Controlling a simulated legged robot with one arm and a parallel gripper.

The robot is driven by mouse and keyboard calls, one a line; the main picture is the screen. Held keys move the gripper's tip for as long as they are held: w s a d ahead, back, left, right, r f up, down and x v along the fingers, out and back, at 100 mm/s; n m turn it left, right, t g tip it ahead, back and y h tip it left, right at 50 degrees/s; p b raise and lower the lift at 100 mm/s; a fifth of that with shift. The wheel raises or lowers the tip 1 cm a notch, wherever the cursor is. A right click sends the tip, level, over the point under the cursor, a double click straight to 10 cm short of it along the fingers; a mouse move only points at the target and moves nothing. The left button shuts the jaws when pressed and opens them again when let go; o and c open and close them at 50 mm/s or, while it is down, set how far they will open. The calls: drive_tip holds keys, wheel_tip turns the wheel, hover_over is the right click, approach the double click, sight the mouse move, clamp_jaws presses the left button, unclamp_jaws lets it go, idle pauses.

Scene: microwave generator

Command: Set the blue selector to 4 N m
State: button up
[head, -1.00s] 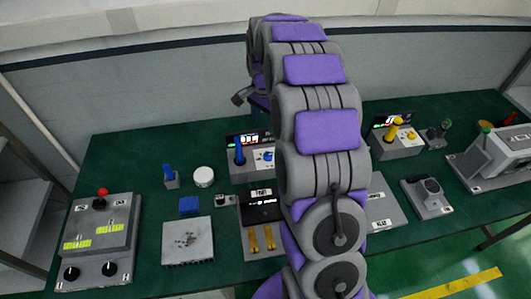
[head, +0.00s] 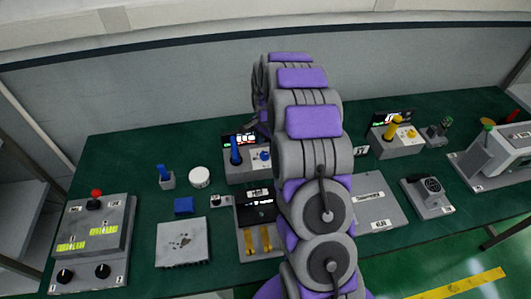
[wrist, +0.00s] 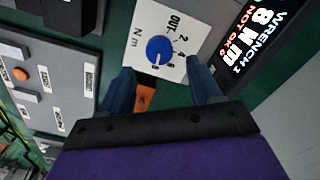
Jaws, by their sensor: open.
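The blue selector (wrist: 160,50) is a round knob on a white plate (wrist: 176,22) marked OUT, 2, 4 and further figures, with N m beside it. A small pale mark shows on the knob; I cannot tell its exact setting. A display (wrist: 262,30) beside it reads WRENCH 2, 8 N m, NOT OK. My gripper (wrist: 161,75) is open, its blue fingers just below the knob in the wrist view, one to each side, with nothing held. In the head view the selector (head: 265,156) sits on a grey box (head: 247,170); my arm hides most of my gripper.
An orange piece (wrist: 145,92) shows between my fingers, below the plate. A similar box with a yellow handle (head: 394,128) stands to the right.

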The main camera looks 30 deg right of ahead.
sight(265, 154)
wheel_tip(265, 154, down, 4)
drive_tip(key=shift+r, duration=0.2)
drive_tip(key=shift+a+f, duration=0.25)
drive_tip(key=shift+a, duration=0.3)
drive_tip(key=shift+d, duration=0.55)
drive_tip(key=c, duration=0.4)
drive_tip(key=shift+a, duration=0.2)
drive_tip(key=c, duration=0.6)
